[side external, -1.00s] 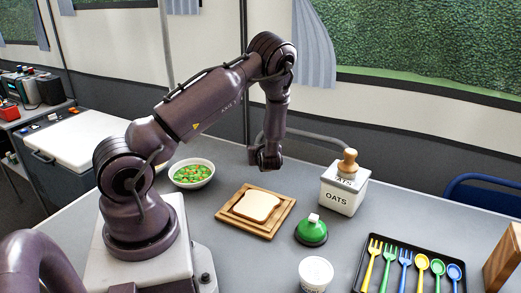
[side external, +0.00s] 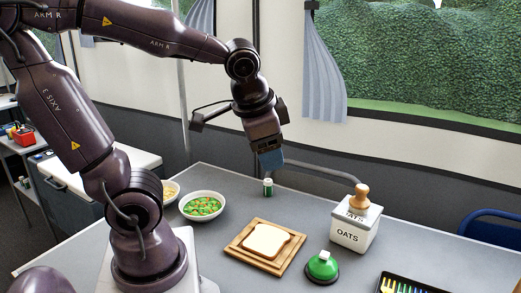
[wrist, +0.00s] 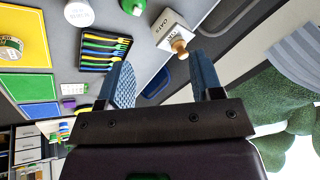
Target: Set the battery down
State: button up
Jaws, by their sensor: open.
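The battery (side external: 267,187), a small green and white cylinder, stands upright on the grey table near its far edge, behind the bread board. My gripper (side external: 271,160) is above it in the side view, apart from it and tilted. In the wrist view my gripper (wrist: 164,85) shows its two blue fingers spread wide with nothing between them. The battery is not visible in the wrist view.
A bowl of vegetables (side external: 202,206), bread (side external: 267,240) on a wooden board (side external: 239,246), a green bell-shaped item (side external: 322,267) and an oats canister (side external: 355,230) stand nearby. A cutlery tray (wrist: 98,33) lies farther off. Table around the battery is clear.

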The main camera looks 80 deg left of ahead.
jog(key=s+d+r+t+h, duration=0.2)
jog(key=d, duration=0.4)
jog(key=shift+s+n+h, duration=0.4)
jog(key=shift+r, duration=0.1)
dwell(0.5)
